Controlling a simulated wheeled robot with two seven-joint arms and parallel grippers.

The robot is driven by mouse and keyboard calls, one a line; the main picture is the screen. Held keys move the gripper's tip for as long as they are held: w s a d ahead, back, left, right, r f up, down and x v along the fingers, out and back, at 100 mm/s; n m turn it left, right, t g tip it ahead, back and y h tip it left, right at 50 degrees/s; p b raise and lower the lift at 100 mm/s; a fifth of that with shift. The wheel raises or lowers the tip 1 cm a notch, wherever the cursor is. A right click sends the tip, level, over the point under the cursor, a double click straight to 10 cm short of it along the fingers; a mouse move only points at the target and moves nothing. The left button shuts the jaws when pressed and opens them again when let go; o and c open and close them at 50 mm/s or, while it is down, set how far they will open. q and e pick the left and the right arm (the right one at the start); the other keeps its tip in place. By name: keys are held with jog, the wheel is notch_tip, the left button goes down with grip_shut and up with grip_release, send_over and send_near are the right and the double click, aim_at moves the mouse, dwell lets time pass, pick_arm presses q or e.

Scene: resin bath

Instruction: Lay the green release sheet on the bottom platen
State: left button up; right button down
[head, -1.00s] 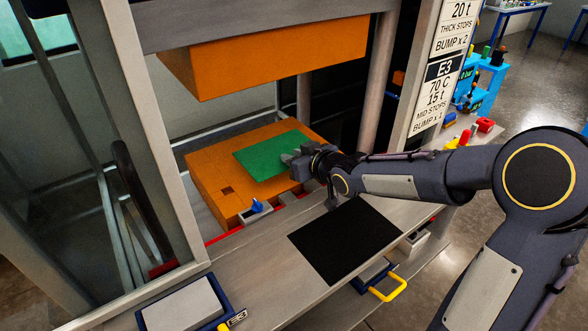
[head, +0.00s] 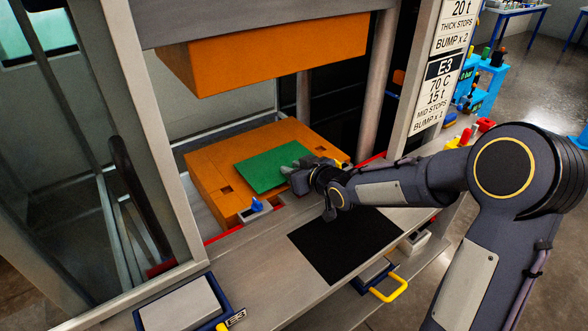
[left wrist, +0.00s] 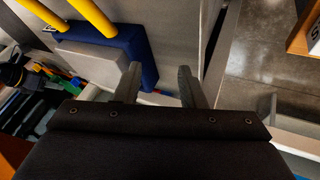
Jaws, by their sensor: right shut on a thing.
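The green release sheet (head: 268,169) is over the orange bottom platen (head: 205,172) in the head view, flat and slightly turned against the platen's edges. I cannot tell whether it touches the platen or hangs just above it. My right gripper (head: 291,169) is shut on the sheet's right edge, and its fingers hide that part. My left gripper (left wrist: 158,80) shows only in the left wrist view, with its two fingers apart and nothing between them.
The orange upper platen (head: 265,55) hangs above with an open gap. A blue knob (head: 256,205) stands at the front of the bottom platen. A black mat (head: 343,246) lies on the grey bench. A blue-framed grey block (head: 180,305) is front left; a yellow handle (head: 391,289) is front right.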

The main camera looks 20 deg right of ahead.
pick_arm(q)
jog(key=shift+f, duration=0.25)
pick_arm(e)
jog(key=shift+f, duration=0.2)
jog(key=c, duration=1.2)
grip_release()
pick_arm(q)
jog(key=shift+r, duration=0.1)
